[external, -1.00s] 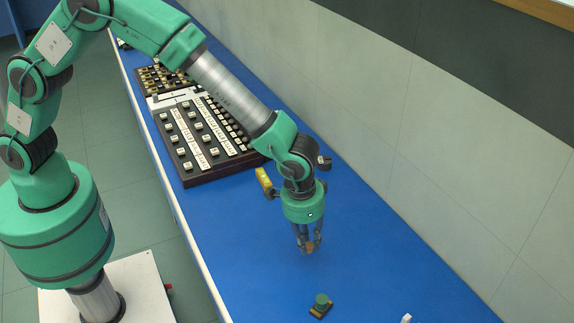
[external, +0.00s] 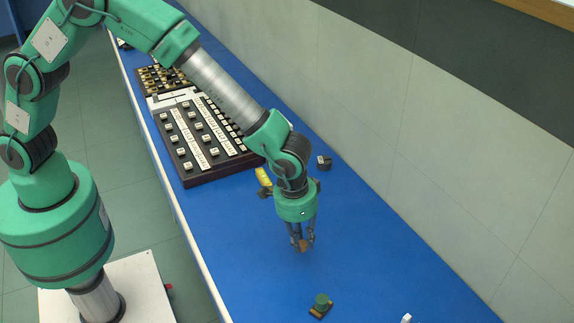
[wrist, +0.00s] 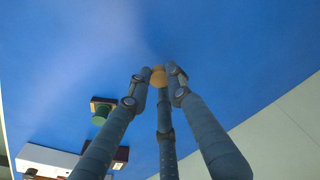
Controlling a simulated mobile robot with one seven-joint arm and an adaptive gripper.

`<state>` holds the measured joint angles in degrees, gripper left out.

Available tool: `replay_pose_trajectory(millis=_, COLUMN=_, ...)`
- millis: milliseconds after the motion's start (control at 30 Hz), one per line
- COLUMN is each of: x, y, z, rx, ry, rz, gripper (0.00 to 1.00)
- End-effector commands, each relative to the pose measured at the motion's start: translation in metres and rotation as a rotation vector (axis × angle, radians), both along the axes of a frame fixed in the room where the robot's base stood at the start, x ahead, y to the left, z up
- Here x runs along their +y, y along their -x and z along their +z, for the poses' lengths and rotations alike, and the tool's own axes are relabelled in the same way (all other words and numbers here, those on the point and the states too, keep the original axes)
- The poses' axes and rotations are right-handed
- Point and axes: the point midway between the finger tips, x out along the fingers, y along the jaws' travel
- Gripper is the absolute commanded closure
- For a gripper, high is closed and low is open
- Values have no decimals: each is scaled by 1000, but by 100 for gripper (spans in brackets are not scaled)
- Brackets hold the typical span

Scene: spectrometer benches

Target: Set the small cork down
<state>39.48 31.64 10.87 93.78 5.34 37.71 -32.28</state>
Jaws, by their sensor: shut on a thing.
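The small cork (external: 301,246) is brown and sits between the fingertips of my gripper (external: 302,243). My gripper is shut on it, pointing down over the blue bench. In the wrist view, the cork (wrist: 158,77) shows as a round tan piece between the fingertips (wrist: 158,81). Part of it is hidden by the fingers. I cannot tell whether the cork touches the bench.
The blue bench (external: 390,265) is clear around my gripper. A green knob on a dark base (external: 321,305) stands nearer the camera. A yellow piece (external: 263,177) and a dark object (external: 323,163) stand behind my gripper. A button panel (external: 207,135) lies further back.

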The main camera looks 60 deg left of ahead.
Motion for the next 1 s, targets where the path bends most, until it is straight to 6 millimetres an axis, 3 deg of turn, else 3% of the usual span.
replay_pose_trajectory(millis=167, x=15, y=1, z=1, rx=3, ry=-1, rz=0, gripper=88)
replay_pose_trajectory(millis=367, x=60, y=6, z=2, rx=7, ry=-1, rz=-7, gripper=88)
replay_pose_trajectory(millis=567, x=130, y=23, z=2, rx=13, ry=1, rz=-15, gripper=88)
replay_pose_trajectory(millis=800, x=218, y=58, z=3, rx=18, ry=1, rz=-30, gripper=88)
replay_pose_trajectory(millis=1000, x=267, y=87, z=4, rx=18, ry=1, rz=-37, gripper=88)
